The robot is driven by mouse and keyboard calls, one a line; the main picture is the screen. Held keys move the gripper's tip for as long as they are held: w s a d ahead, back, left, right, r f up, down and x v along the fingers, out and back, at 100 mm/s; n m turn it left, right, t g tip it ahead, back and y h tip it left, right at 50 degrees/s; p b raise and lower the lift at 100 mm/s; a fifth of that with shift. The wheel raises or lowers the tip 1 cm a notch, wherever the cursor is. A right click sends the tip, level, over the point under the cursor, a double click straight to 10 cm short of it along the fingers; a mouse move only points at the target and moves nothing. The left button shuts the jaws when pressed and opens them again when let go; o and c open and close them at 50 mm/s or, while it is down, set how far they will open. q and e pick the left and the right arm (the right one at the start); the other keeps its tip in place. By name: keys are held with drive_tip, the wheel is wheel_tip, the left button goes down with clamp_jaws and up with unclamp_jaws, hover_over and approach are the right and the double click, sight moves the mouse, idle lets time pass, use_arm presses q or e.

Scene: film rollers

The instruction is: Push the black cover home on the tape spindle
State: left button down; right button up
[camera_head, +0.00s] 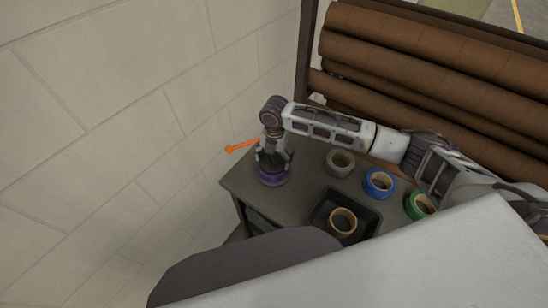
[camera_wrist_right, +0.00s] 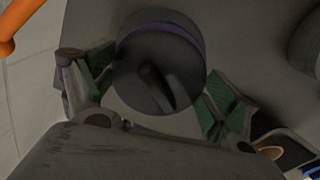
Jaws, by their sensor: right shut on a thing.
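In the wrist view the green-padded fingers (camera_wrist_right: 155,85) stand on both sides of the cover. A purple ring (camera_head: 274,180) shows under the cover, and its rim also shows in the wrist view (camera_wrist_right: 165,27). The tape spindle itself is hidden beneath the cover and ring. I cannot tell whether a gap is left under the cover. My left gripper is not in view.
An orange rod with a ball end (camera_head: 229,150) sticks out to the left. Grey (camera_head: 340,162), blue (camera_head: 379,183) and green (camera_head: 420,206) tape rolls stand to the right. A black tray (camera_head: 322,207) holds a tan roll (camera_head: 342,222). Brown rollers (camera_head: 430,55) lie behind.

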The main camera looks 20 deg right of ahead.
drive_tip(key=shift+s+f, duration=0.1)
drive_tip(key=shift+f, duration=0.3)
idle(0.8)
drive_tip(key=o, duration=0.8)
drive_tip(key=shift+r, duration=0.3)
drive_tip(key=shift+r+p, duration=0.35)
drive_tip(key=shift+p, duration=0.15)
drive_tip(key=shift+r+p, duration=1.85)
drive_tip(key=shift+p, duration=0.2)
drive_tip(key=shift+r+p, duration=0.75)
drive_tip(key=shift+r, duration=0.35)
